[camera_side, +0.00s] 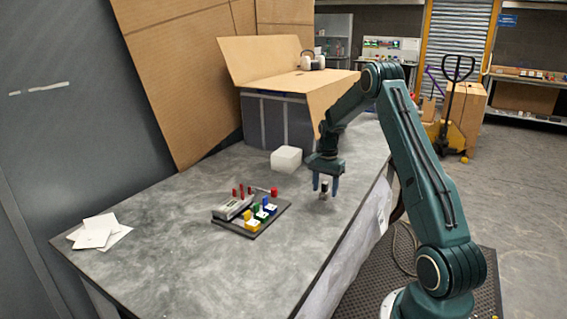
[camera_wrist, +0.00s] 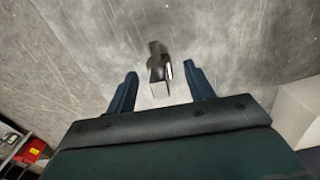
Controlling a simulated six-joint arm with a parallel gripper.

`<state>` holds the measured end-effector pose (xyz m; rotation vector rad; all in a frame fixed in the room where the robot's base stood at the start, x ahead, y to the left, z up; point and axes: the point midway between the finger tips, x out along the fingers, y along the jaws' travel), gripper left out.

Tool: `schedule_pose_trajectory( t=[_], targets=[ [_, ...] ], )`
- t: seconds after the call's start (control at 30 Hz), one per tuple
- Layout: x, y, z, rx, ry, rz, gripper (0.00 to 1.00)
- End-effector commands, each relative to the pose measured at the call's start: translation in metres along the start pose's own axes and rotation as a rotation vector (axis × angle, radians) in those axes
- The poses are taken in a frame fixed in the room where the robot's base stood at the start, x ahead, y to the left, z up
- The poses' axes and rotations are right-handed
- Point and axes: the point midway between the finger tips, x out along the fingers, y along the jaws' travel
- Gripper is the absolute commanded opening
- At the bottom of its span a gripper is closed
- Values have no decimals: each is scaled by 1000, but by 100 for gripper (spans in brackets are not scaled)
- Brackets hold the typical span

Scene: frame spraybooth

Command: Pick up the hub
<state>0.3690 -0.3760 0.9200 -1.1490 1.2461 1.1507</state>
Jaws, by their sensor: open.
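The likely hub is a small part with dark and pale faces (camera_side: 323,196), standing on the grey table below my gripper. It also shows in the wrist view (camera_wrist: 158,76), with a narrow dark end pointing to the top of the picture and a pale face on its right side. My gripper (camera_side: 326,186) points down over it with the fingers apart. In the wrist view the two dark blue fingers (camera_wrist: 160,82) lie left and right of the part, with a gap on each side. I cannot tell the exact height of the fingertips above the table.
A dark board (camera_side: 254,233) with coloured blocks and a grey device stands left of my gripper. A white block (camera_side: 286,159) is behind it. White papers (camera_side: 98,232) lie far left. A cardboard box (camera_side: 278,64) stands at the back. The table's front is clear.

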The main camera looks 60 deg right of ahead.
Motion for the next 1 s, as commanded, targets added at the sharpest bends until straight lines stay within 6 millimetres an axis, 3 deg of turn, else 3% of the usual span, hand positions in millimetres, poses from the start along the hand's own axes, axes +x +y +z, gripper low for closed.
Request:
schedule_pose_trajectory(
  t=[0.2, 0.67, 0.93, 1.0],
  targets=[
    [14, 0, 0, 0, 0, 0, 53],
    [14, 0, 0, 0, 1, 0, 53],
    [14, 0, 0, 0, 1, 0, 4],
    [13, 0, 0, 0, 1, -1, 0]
  ],
)
